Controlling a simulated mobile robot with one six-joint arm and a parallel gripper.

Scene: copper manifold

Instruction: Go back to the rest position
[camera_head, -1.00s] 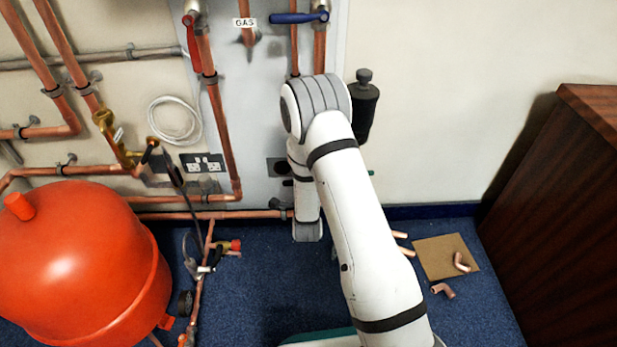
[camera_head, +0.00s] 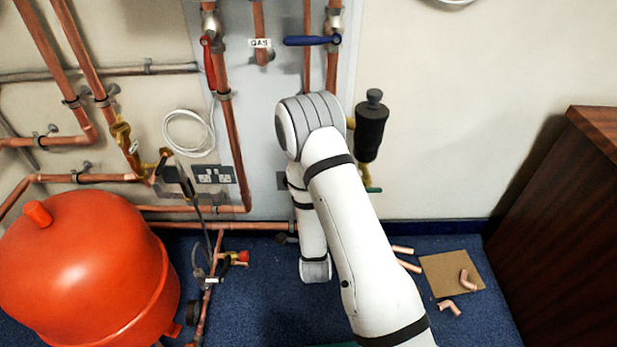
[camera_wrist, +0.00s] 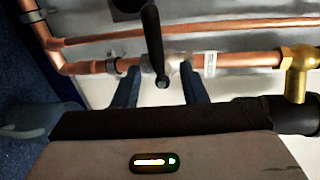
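My arm (camera_head: 350,230) rises from the bottom of the head view and bends at its elbow in front of the pipe panel. A second link (camera_head: 312,225) hangs below the elbow. My gripper is hidden in the head view. In the wrist view my gripper (camera_wrist: 160,78) has two dark fingers, clearly apart, with pale wall visible between them. A dark bar (camera_wrist: 155,45) comes down from the top and overlaps the gap; I cannot tell its depth. A copper pipe (camera_wrist: 245,60) runs across beyond the fingertips. I see nothing gripped.
A black cylinder (camera_head: 371,133) is mounted right of my elbow. A blue lever (camera_head: 311,41) and red lever (camera_head: 209,62) sit above. A large orange tank (camera_head: 85,270) stands left. A wooden cabinet (camera_head: 565,230) stands right. Copper fittings (camera_head: 448,307) lie near a brown board (camera_head: 440,268).

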